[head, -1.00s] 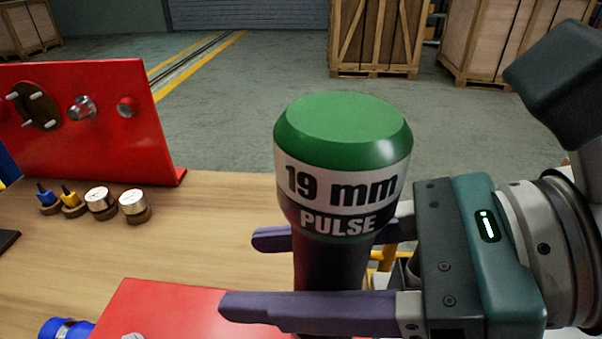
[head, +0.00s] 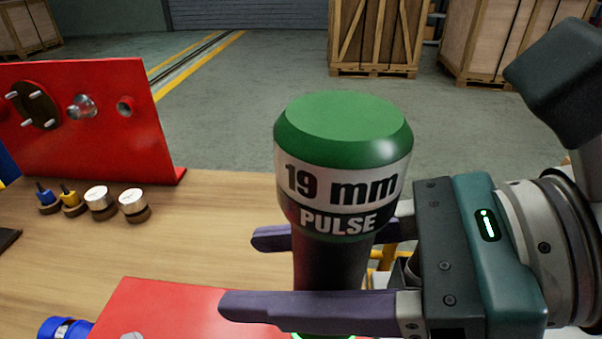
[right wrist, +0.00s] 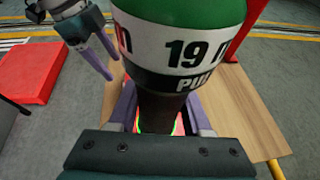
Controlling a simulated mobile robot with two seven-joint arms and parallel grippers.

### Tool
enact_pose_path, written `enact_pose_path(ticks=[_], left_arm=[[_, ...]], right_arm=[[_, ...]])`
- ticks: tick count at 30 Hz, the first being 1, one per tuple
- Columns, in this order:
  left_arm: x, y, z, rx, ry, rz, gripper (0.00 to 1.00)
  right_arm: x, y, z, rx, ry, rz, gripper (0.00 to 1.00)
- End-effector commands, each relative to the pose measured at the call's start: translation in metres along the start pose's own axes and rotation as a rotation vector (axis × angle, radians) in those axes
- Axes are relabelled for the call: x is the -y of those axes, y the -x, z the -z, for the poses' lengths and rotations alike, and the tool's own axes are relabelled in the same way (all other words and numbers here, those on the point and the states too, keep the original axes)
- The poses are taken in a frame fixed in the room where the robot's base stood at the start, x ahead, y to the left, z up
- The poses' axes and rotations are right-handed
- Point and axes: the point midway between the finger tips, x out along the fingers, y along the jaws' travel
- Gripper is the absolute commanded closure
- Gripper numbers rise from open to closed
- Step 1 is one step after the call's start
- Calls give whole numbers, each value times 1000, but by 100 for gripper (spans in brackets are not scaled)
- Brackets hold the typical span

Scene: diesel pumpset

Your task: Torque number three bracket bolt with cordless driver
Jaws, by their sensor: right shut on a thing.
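The cordless driver (head: 345,185) has a green cap and a white band reading "19 mm PULSE". It stands upright in my right gripper (head: 270,270), whose purple fingers are shut on its dark body. A glowing green ring (head: 325,336) shows low on the driver; a red-green glow is also in the right wrist view (right wrist: 173,122). The driver's lower end is hidden. A red plate (head: 180,305) lies beneath, with a grey bolt head (head: 131,336) at the bottom edge. I cannot tell which bolt is number three. My left gripper (right wrist: 106,62) is empty, its fingers apart, at upper left in the right wrist view.
An upright red panel (head: 90,120) with metal fittings stands at the left of the wooden table (head: 215,225). Several small capped pieces (head: 133,204) line up before it. A blue cylinder (head: 62,328) is at the lower left. Wooden crates (head: 375,35) stand far back.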

Motion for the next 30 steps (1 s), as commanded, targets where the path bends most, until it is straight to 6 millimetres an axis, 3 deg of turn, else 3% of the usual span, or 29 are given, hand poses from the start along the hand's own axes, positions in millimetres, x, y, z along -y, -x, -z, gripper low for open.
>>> enact_pose_path(ticks=[5,24,30], left_arm=[[0,5,2,0,0,0,29],[4,44,14,1,-10,8,29],[4,45,14,1,-10,8,29]], right_arm=[[0,2,-4,-2,-1,-1,100],[0,20,-49,3,2,0,100],[0,21,-50,3,1,0,100]])
